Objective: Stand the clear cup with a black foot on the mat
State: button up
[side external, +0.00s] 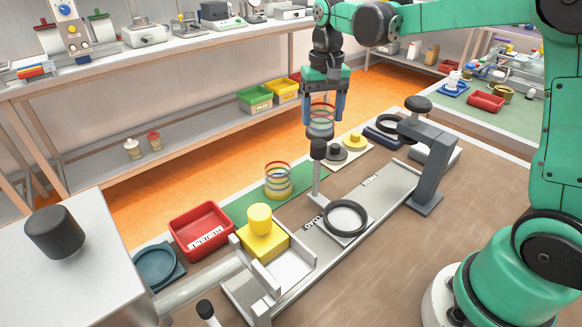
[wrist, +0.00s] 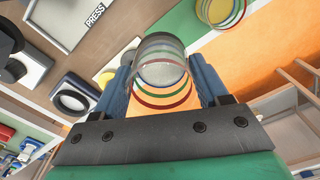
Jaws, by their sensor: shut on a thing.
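My gripper (side external: 323,112) is shut on a clear cup (side external: 321,128) with coloured rings and a dark grey foot. The cup hangs foot down, above the far part of the work area, near a black-topped post (side external: 318,150). In the wrist view the same cup (wrist: 160,66) sits between the blue fingers (wrist: 165,88), with its grey foot towards the top. The green mat (side external: 238,208) lies along the bench's far edge. A second ringed clear cup with a yellow foot (side external: 278,182) stands on it; its rings also show in the wrist view (wrist: 220,12).
A red reject tray (side external: 201,230) and a yellow block (side external: 263,240) lie at the mat's left end. A grey press (side external: 432,165) stands farther right. Green mat shows between tray and yellow-footed cup.

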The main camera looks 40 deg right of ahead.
aim_at(308, 131)
jog(key=f+m, duration=0.1)
jog(key=w+a+f+m, duration=0.1)
jog(key=f+m, duration=0.1)
jog(key=w+f+m, duration=0.1)
jog(key=m, duration=0.1)
jog(key=shift+w+a+f, duration=0.1)
jog(key=shift+a+f, duration=0.1)
jog(key=shift+f, duration=2.4)
jog(key=shift+f, duration=0.5)
jog(key=o, duration=1.4)
jog(key=shift+r, duration=3.55)
